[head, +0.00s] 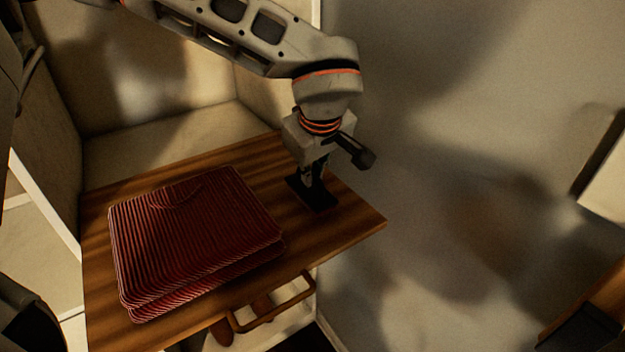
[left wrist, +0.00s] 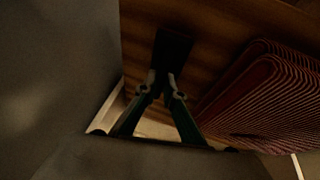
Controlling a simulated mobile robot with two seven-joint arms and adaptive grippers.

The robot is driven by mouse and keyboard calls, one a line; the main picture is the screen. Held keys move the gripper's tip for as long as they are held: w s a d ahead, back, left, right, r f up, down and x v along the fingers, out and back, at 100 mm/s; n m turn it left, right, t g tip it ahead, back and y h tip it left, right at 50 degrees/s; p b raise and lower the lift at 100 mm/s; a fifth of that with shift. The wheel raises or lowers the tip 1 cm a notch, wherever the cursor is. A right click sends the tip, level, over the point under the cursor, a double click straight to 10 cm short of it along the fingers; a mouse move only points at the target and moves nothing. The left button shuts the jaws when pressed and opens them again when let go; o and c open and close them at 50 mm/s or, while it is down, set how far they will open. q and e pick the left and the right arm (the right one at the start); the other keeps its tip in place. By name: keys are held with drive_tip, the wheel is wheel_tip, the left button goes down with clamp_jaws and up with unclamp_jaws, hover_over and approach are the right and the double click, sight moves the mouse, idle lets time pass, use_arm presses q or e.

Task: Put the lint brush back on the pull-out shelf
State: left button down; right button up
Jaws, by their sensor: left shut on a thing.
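The pull-out shelf (head: 340,232) is a brown wooden board in the head view. It extends from a pale cabinet and also shows in the left wrist view (left wrist: 215,25). My left gripper (head: 313,176) points down over the shelf's right part. It is shut on the lint brush (head: 320,197), a dark, flat piece at board level; I cannot tell whether it touches the wood. In the left wrist view the fingertips (left wrist: 163,84) meet at the near end of the dark brush (left wrist: 172,52). The fingers partly hide the brush. My right gripper is not in view.
A folded dark red ribbed cloth (head: 190,235) covers the shelf's left and middle, with a narrow bare strip between it and the brush. A brown handle (head: 272,303) sits below the front edge. A pale grey wall (head: 450,110) stands to the right.

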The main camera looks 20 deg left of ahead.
use_arm(q)
drive_tip(key=shift+f, duration=0.9)
drive_tip(key=shift+f, duration=0.2)
drive_tip(key=c, duration=2.2)
unclamp_jaws()
drive_tip(key=shift+o, duration=0.2)
drive_tip(key=shift+r, duration=0.1)
drive_tip(key=shift+r, duration=0.25)
drive_tip(key=v, duration=1.1)
drive_tip(key=shift+s+r, duration=0.2)
drive_tip(key=shift+r, duration=0.1)
